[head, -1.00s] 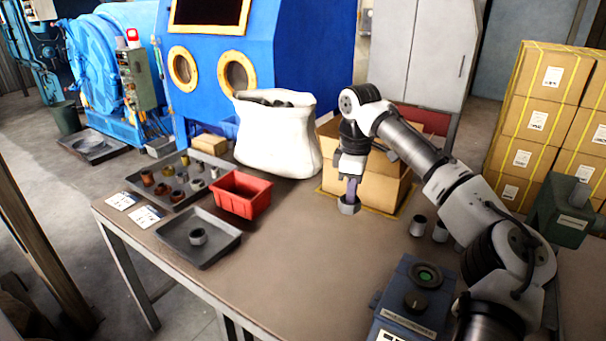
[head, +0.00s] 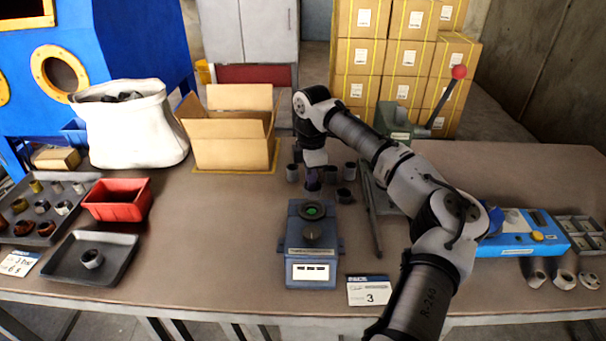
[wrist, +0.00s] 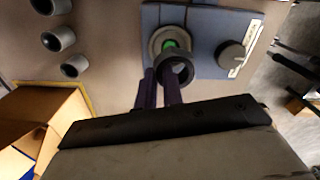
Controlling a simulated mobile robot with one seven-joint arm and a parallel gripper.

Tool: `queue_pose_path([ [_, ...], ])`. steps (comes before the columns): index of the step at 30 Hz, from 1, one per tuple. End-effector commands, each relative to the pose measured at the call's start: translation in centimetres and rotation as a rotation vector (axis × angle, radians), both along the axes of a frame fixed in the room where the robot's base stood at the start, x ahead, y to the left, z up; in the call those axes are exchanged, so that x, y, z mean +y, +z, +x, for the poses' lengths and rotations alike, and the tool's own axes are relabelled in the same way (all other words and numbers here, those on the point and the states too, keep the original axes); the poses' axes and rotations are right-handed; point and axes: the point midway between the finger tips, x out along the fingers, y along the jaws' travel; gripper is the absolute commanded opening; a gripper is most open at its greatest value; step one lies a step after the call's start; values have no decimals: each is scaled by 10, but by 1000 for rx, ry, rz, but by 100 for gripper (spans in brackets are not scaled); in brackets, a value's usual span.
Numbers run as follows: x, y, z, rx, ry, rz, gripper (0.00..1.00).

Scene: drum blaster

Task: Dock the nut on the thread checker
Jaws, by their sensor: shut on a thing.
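The thread checker, a blue box with a green-centred round fitting and a black knob, stands at the front middle of the table in the head view (head: 313,262) and at the top of the wrist view (wrist: 205,62). My gripper (head: 313,181) points down just behind the fitting. In the wrist view my gripper's purple fingers (wrist: 160,90) are shut on a dark ring-shaped nut (wrist: 176,71). The nut overlaps the near edge of the green-centred fitting (wrist: 166,42) in that view. Whether it touches the fitting or hangs above it, I cannot tell.
Several grey sleeves (head: 346,195) stand behind the checker. A dark bar (head: 371,215) lies to its right. A black tray (head: 70,270) with one nut, a red bin (head: 117,201) and an open carton (head: 235,150) are to the left. A blue gauge (head: 525,235) is at right.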

Motion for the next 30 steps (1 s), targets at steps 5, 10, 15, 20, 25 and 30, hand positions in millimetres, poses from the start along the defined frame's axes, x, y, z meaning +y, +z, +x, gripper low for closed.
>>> queue_pose_path([
  [5, 0, -20, 0, 0, -1, -1, 0],
  [10, 0, -39, 0, -1, -1, -2, 0],
  [15, 0, -50, 0, -1, -1, -1, 0],
  [20, 0, -52, 0, -1, -1, 0, 0],
  [25, 0, -51, 0, 0, -1, 0, 0],
  [30, 0, -51, 0, 0, -1, 0, 0],
])
